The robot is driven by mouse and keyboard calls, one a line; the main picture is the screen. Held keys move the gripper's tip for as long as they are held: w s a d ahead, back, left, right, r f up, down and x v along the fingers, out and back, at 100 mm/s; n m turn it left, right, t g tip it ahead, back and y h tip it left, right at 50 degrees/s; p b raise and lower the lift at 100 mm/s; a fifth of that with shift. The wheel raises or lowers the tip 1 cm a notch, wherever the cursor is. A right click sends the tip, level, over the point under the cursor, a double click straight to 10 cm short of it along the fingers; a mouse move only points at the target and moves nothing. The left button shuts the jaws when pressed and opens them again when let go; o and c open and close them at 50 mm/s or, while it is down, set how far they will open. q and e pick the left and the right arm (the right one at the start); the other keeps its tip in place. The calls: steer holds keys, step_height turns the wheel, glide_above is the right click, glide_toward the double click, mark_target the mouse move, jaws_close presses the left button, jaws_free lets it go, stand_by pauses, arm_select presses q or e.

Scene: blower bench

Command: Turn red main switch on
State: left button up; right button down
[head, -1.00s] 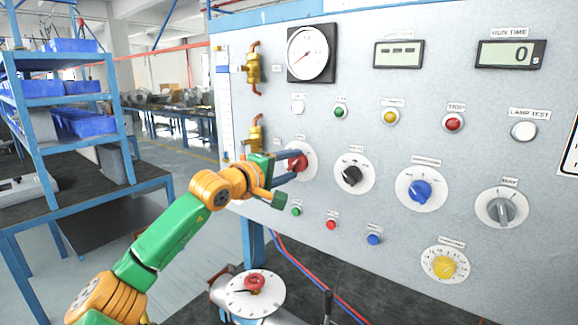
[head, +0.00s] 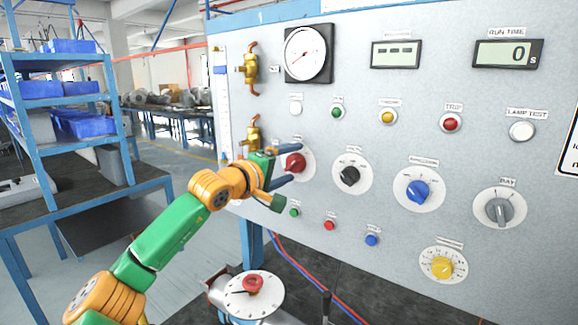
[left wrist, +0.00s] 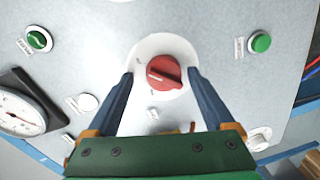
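The red main switch (head: 295,162) is a red knob on a round white plate at the left of the grey panel. In the left wrist view the red knob (left wrist: 164,72) sits between the tips of my left gripper, with its grip bar lying slightly tilted from level. My left gripper (head: 288,165) is open around the knob. In the left wrist view its dark blue fingers (left wrist: 160,80) stand apart on both sides, with a gap to the knob on each side. My right gripper is not in view.
The panel also carries a black knob (head: 349,176), a blue knob (head: 419,191), a grey knob (head: 499,210) and a yellow knob (head: 442,267). Brass valves (head: 250,73) stick out at the panel's left edge.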

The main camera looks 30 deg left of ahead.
arm_select(q)
steer(key=shift+w+a+f, duration=0.1)
steer(key=shift+f, duration=0.1)
steer(key=shift+s+a+f+b, duration=0.1)
steer(key=shift+s+b, duration=0.2)
steer(key=shift+b, duration=0.1)
steer(key=s+b, duration=0.3)
steer(key=s, duration=0.3)
steer(key=shift+s+a+r+b, duration=0.25)
steer(key=shift+a+r+b, duration=0.05)
steer(key=shift+a+r, duration=0.15)
